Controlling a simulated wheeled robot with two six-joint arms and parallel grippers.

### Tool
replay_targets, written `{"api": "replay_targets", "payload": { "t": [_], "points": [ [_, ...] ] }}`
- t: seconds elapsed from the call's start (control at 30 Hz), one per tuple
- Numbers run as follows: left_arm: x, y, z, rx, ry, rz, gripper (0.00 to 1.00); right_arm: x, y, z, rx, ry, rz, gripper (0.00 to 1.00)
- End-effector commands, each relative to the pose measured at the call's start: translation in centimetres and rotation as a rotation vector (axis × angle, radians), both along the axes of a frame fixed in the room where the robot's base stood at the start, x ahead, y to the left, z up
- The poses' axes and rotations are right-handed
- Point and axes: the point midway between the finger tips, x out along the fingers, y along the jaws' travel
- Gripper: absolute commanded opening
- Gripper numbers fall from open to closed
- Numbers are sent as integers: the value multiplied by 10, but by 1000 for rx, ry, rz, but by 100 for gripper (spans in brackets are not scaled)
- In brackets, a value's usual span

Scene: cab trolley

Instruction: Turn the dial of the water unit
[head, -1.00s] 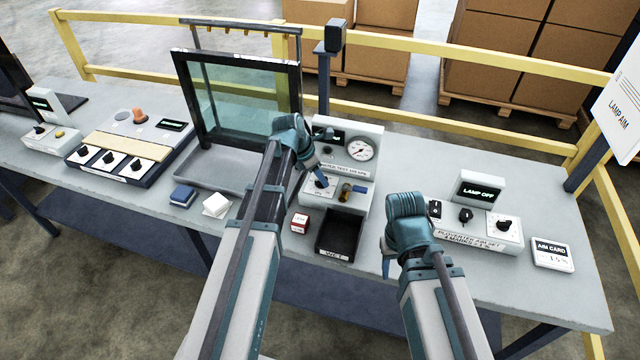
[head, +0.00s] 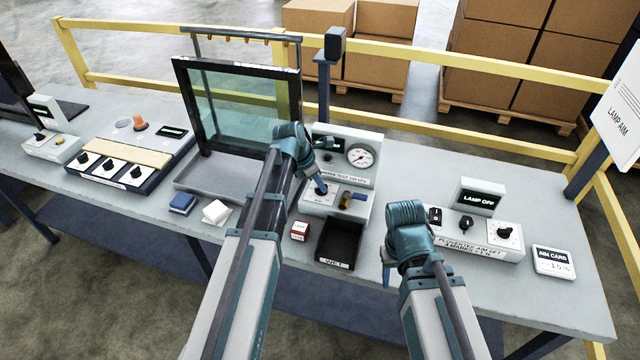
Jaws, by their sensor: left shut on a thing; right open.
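The water unit (head: 333,202) is a pale box at the middle of the bench. It has a round gauge (head: 360,157), a small dark display (head: 330,143) and a lower front panel with controls. My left gripper (head: 321,188) is shut on the dial at the left of that lower panel. The fingers hide most of the dial, so I cannot read its setting. A brass-coloured part and a blue part (head: 358,196) sit to the right of the fingers. My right gripper (head: 387,274) is open and empty, pointing down near the bench's front edge.
A black open tray (head: 339,242) stands in front of the unit, with a small red and white box (head: 299,231) beside it. A glass panel (head: 240,105) stands behind left. A lamp unit (head: 476,233) and an aim card (head: 553,261) lie right.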

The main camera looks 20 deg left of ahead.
Motion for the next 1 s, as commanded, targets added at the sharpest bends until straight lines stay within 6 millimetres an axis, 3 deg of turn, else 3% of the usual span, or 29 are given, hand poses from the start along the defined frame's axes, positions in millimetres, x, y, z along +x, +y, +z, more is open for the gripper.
{"api": "replay_targets", "payload": {
  "t": [0.27,1.0],
  "points": [
    [3,2,0,0,1,-137,0,0,0,0,0,0,0,50],
    [6,2,0,1,1,-771,0,0,0,0,0,0,0,50]
  ]
}}
